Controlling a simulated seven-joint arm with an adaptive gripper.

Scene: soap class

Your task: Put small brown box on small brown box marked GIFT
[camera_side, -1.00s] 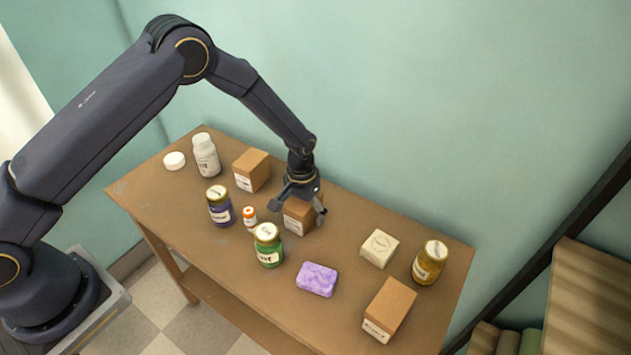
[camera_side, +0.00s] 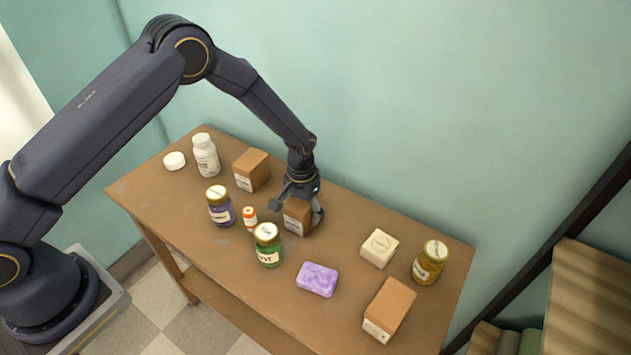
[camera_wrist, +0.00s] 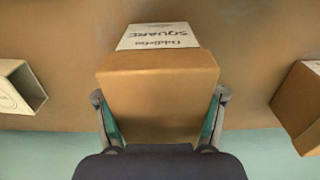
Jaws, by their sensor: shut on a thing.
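My gripper (camera_side: 302,203) points down over a small brown box (camera_side: 297,220) in the middle of the table. Its fingers are shut on two opposite sides of this box, which still appears to rest on the tabletop. In the wrist view the held box (camera_wrist: 160,85) sits between the fingers, and its white label reads SQUARE. A second brown box (camera_side: 251,170) stands to the left, also at the right edge of the wrist view (camera_wrist: 300,100). A third brown box (camera_side: 389,308) lies near the front right. I cannot read GIFT on either label.
A green-labelled jar (camera_side: 268,245) and a small orange-white bottle (camera_side: 249,217) stand close by. A purple jar (camera_side: 220,206), white bottle (camera_side: 205,155) and white lid (camera_side: 174,160) are left. A purple soap bar (camera_side: 317,279), cream box (camera_side: 379,249) and yellow jar (camera_side: 429,262) are right.

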